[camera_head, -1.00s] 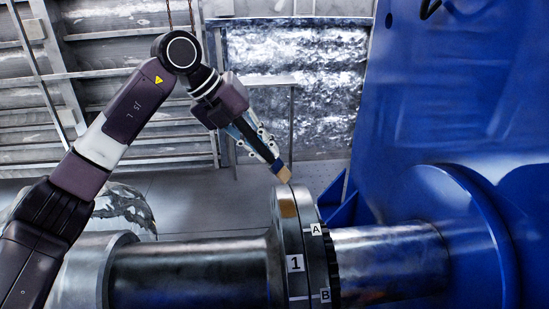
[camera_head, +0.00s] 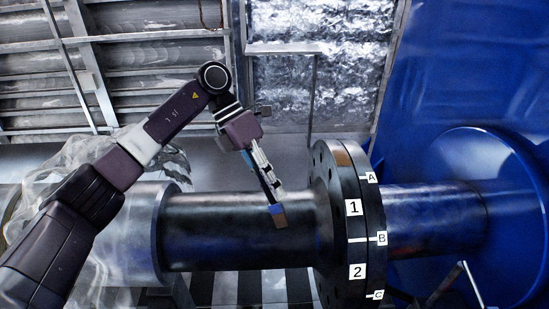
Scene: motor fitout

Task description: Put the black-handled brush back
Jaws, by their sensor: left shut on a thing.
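My left gripper (camera_head: 265,180) comes in from the left and is shut on the brush (camera_head: 280,216). The brush points down, with its blue band and tan bristle end showing below the fingers. Its handle is mostly hidden by the gripper. In this view the bristle end overlaps the dark shaft (camera_head: 225,228), left of the flange; I cannot tell whether it touches. My right gripper is not in view.
A big flange (camera_head: 333,200) marked 1, 2, A, B and C joins the shaft. A blue housing (camera_head: 455,90) fills the right side. Metal frames and a foil-like panel (camera_head: 285,90) stand behind. Clear plastic sheeting (camera_head: 85,165) lies at left.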

